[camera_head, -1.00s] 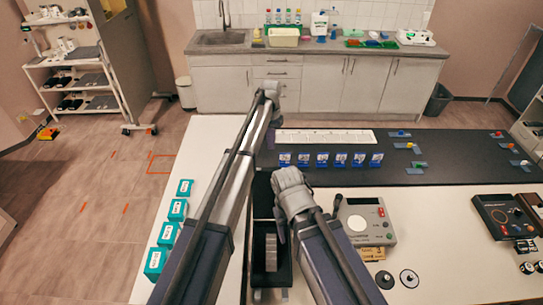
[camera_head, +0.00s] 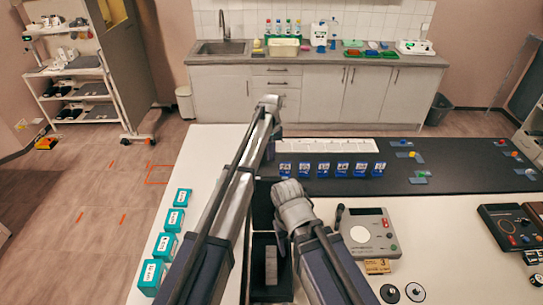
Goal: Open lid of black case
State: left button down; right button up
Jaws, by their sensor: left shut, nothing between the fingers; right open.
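A black case (camera_head: 257,282) stands on the white table between my two arms, with a grey block (camera_head: 271,265) visible inside it. A dark upright panel (camera_head: 262,208) rises at its far side, which looks like its lid standing up; my arms partly hide it. My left gripper (camera_head: 270,102) is shut and empty, reaching past the case above the far edge of the table. My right gripper (camera_head: 288,190) is open and empty, just right of the dark panel. I cannot tell whether it touches the panel.
Several teal boxes (camera_head: 164,246) line the table's left edge. A black mat (camera_head: 430,180) holds several blue-labelled items (camera_head: 324,169) and a white strip (camera_head: 335,144). A grey device (camera_head: 368,232) with a round pad stands right of the case.

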pick_arm(q)
notch_tip(320, 180, down, 7)
jog(key=b, duration=0.6)
jog(key=s, duration=0.1)
jog(key=s+r+p, duration=0.2)
jog(key=s, duration=0.1)
pick_arm(e)
notch_tip(320, 180, down, 5)
